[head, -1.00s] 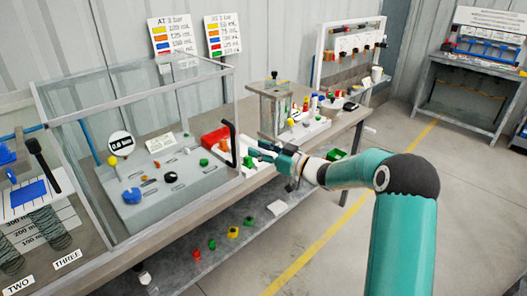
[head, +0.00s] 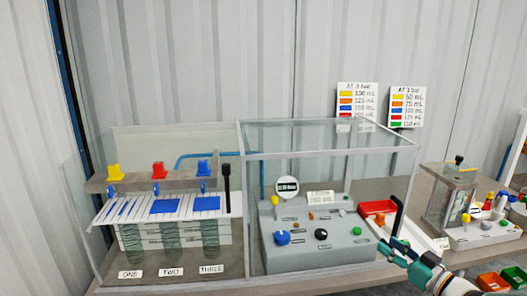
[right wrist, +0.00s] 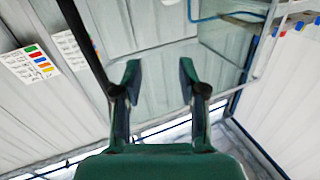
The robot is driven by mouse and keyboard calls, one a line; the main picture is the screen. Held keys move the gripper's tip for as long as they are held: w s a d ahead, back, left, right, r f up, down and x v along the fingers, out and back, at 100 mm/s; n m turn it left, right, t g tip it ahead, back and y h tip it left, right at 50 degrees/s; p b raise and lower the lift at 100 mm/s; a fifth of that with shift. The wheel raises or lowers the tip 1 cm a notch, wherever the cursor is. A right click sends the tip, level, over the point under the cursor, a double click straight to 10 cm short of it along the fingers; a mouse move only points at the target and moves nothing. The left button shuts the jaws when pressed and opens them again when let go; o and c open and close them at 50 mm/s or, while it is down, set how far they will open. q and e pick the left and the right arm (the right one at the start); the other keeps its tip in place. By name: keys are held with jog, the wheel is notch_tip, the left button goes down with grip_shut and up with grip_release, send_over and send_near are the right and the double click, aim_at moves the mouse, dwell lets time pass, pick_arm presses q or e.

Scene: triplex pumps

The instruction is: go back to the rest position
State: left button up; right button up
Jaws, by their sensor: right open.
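My right gripper (head: 388,250) shows at the lower right of the head view, with its arm coming in from the bottom right corner. It is in front of the right end of the clear case (head: 330,132), near the foot of a black upright handle (head: 398,214); I cannot tell whether they touch. In the right wrist view the two fingers (right wrist: 160,70) are spread apart with nothing between them. My left gripper is not in view.
The case holds a grey control panel (head: 320,258) with knobs. Left of it are pump cylinders labelled ONE, TWO, THREE (head: 211,269). A red tray (head: 378,207) and a clear-walled stand (head: 450,195) are at right. Corrugated wall (head: 250,60) stands behind.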

jog(key=s+a+f+m+g, duration=0.3)
jog(key=a+f, duration=0.8)
jog(key=s+a+f+m+g, duration=0.2)
jog(key=a+f+g, duration=0.1)
jog(key=a+f, duration=0.85)
jog(key=s+a+f+g+h, duration=0.1)
jog(key=s+f+g, duration=0.4)
jog(key=s, duration=0.8)
jog(key=s+a+f+g+h, duration=0.1)
jog(key=s+a+f+g, duration=0.2)
jog(key=s, duration=1.1)
notch_tip(320, 180, down, 5)
jog(key=shift+f+m+g+h, duration=0.1)
jog(key=shift+m+g+h, duration=0.25)
jog(key=shift+g, duration=0.65)
